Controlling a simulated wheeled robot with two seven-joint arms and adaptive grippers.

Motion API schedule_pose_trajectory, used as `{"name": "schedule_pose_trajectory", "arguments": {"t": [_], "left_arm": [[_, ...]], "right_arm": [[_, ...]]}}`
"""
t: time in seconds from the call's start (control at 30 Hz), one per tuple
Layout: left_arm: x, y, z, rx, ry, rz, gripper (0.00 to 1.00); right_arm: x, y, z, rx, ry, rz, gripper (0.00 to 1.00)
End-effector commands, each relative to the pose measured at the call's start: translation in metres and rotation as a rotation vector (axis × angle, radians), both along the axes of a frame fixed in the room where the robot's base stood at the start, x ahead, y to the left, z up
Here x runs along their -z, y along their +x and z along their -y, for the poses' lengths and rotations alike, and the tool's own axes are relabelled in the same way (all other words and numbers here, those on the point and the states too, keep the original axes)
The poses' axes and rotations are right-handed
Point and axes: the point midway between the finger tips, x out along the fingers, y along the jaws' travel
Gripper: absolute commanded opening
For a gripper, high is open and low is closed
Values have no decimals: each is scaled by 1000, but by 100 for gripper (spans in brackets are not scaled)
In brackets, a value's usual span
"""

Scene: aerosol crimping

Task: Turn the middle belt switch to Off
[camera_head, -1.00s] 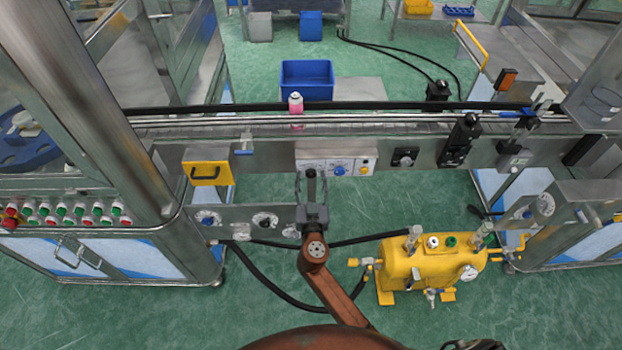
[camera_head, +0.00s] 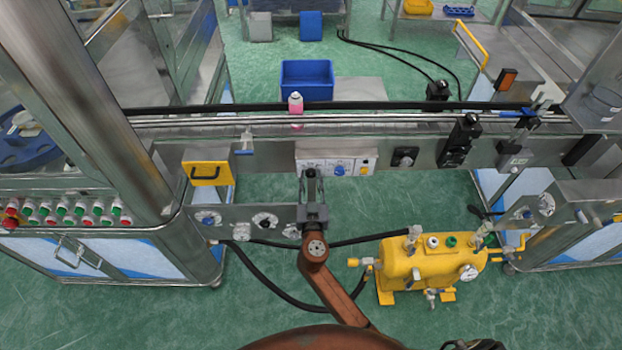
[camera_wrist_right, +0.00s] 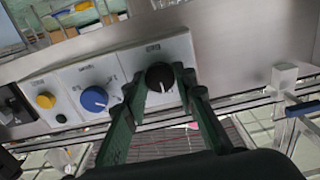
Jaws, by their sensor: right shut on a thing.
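A white control panel on the conveyor's front rail carries a black rotary switch (camera_wrist_right: 160,76), with a white pointer line on its face. My right gripper (camera_wrist_right: 162,82) is around this switch, with a green-sided finger on each side, shut on it. In the head view the right gripper (camera_head: 311,178) reaches up to the left end of the panel and largely covers the switch. The pointer faces the lower edge of the wrist picture; the panel's lettering is too small to read. My left gripper is not in view.
Beside the black switch are a blue knob (camera_wrist_right: 94,98) and a yellow button (camera_wrist_right: 45,101). A pink bottle (camera_head: 296,108) stands on the conveyor above the panel. A yellow pump unit (camera_head: 432,265) stands on the floor to the right, with a black hose running behind my arm.

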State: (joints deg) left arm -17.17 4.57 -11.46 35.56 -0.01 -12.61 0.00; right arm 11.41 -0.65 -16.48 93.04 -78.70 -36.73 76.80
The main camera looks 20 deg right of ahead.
Motion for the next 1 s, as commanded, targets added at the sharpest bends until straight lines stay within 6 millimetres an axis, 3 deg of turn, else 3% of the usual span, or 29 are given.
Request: {"name": "schedule_pose_trajectory", "arguments": {"t": [0.37, 1.0], "left_arm": [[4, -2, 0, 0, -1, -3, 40], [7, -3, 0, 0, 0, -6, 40]], "right_arm": [[2, 0, 0, -1, -108, -32, 1], [0, 0, -1, -1, -628, -181, 1]]}}
